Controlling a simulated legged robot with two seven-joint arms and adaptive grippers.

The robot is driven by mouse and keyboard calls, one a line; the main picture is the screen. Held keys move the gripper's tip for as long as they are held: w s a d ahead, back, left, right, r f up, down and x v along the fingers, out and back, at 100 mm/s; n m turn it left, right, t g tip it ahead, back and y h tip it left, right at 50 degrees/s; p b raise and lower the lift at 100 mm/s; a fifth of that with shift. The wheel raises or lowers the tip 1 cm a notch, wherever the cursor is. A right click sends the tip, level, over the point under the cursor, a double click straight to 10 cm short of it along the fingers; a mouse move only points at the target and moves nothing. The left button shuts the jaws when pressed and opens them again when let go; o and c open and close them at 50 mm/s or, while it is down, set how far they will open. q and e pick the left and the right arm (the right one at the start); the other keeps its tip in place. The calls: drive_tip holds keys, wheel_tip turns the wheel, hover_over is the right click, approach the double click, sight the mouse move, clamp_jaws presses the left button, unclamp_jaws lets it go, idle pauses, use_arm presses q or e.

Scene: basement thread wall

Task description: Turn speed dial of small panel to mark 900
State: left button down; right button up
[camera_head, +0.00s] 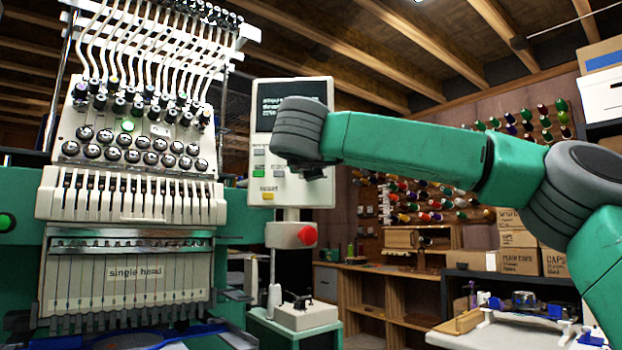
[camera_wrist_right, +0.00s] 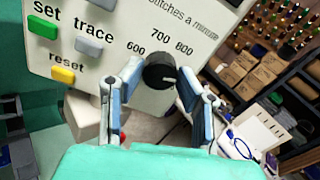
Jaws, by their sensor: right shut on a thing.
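The small panel (camera_head: 264,148) is a pale control box with a dark screen, right of the embroidery machine in the head view. Its face fills the upper part of the right wrist view (camera_wrist_right: 110,62). The black speed dial (camera_wrist_right: 159,71) sits near the panel's lower edge, with marks 600, 700 and 800 readable around it. A small pale mark shows on the dial; its exact setting is unclear. My right gripper (camera_wrist_right: 156,88) is shut on the dial, a finger on either side. In the head view my right wrist hides the dial. My left gripper is not in view.
Green set (camera_wrist_right: 42,27), grey trace (camera_wrist_right: 89,46) and yellow reset (camera_wrist_right: 63,74) buttons lie left of the dial. A red knob (camera_head: 307,235) is below the panel. The embroidery machine (camera_head: 130,200) stands close on the left. Shelves and boxes (camera_head: 520,262) are behind on the right.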

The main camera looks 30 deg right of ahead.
drive_tip(key=shift+r+m+b, duration=0.2)
drive_tip(key=shift+m+b, duration=0.25)
drive_tip(key=shift+m, duration=0.15)
drive_tip(key=o, duration=1.1)
drive_tip(key=shift+o, duration=0.2)
drive_tip(key=shift+f, duration=0.1)
drive_tip(key=v, duration=1.2)
